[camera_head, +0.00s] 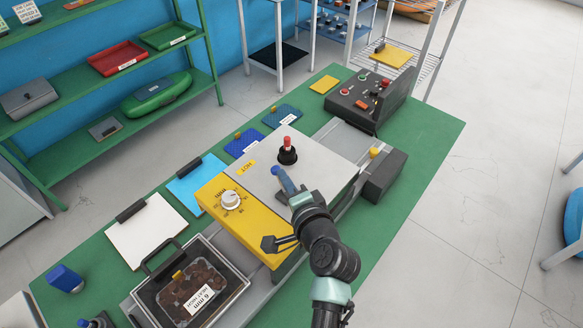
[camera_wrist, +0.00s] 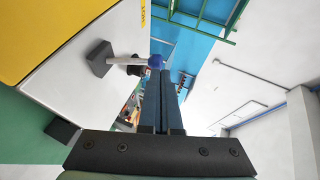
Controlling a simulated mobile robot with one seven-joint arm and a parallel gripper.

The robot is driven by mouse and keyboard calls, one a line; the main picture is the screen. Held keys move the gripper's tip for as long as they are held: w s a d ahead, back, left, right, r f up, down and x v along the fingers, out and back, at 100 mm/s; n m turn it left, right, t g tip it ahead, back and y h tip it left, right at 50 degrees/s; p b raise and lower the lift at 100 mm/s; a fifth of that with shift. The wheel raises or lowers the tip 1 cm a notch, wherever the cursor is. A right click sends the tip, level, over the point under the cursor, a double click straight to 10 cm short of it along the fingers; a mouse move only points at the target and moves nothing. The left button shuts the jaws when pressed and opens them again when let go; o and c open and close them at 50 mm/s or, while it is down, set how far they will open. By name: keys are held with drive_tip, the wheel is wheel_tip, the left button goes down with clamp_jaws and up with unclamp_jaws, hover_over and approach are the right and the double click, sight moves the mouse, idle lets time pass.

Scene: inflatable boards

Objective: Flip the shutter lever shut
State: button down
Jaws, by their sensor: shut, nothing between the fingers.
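The shutter lever (camera_wrist: 125,61) shows in the wrist view as a pale shaft with a blue knob (camera_wrist: 155,62). It sticks out from a dark block (camera_wrist: 100,58) on the pale panel top. My gripper (camera_wrist: 161,75) is shut and empty, its dark blue fingertips right at the knob; I cannot tell whether they touch it. In the head view my gripper (camera_head: 284,181) is low over the grey top (camera_head: 320,165) of the machine.
A red-topped joystick (camera_head: 287,150) stands just behind my gripper. A yellow panel with a white dial (camera_head: 231,201) lies to the left. A button box (camera_head: 367,98) is at the back right, a dark case (camera_head: 205,257) at the front left. The green table's (camera_head: 425,135) right side is clear.

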drive_tip(key=shift+d+f, duration=0.1)
drive_tip(key=shift+f, duration=0.05)
drive_tip(key=shift+r+p, duration=0.65)
drive_tip(key=shift+r, duration=0.1)
drive_tip(key=shift+s+r, duration=0.1)
